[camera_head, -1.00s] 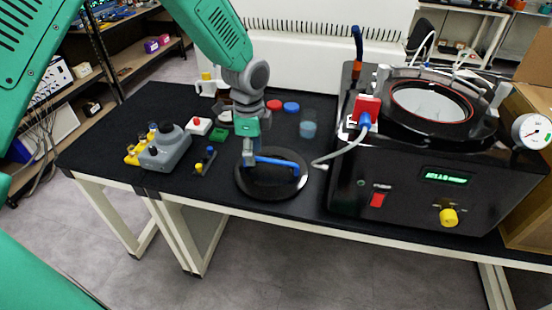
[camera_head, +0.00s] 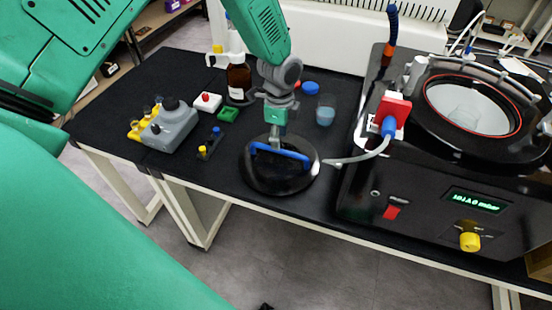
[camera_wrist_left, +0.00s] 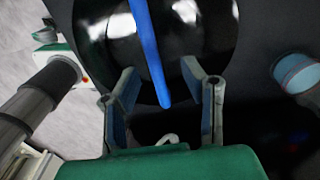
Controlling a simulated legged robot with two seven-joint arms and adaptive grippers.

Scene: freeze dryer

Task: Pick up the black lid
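The black lid (camera_head: 262,179) is a glossy round disc with a blue bar handle (camera_head: 294,156), lying on the black bench top. It also shows in the left wrist view (camera_wrist_left: 205,40), with its blue handle (camera_wrist_left: 148,45) running down between my fingers. My left gripper (camera_head: 276,148) points down over the middle of the handle in the head view. In the wrist view its two fingers (camera_wrist_left: 170,88) are apart, one on each side of the handle's near end, with visible gaps. Whether the fingertips reach down to handle height is hard to tell. My right gripper is not in view.
The black freeze dryer (camera_head: 430,200) stands right of the lid, its white hose (camera_head: 360,156) ending near the lid's edge. A blue-liquid beaker (camera_head: 326,112), brown bottle (camera_head: 238,80) and grey container (camera_head: 170,130) stand around. Bench is clear at far left.

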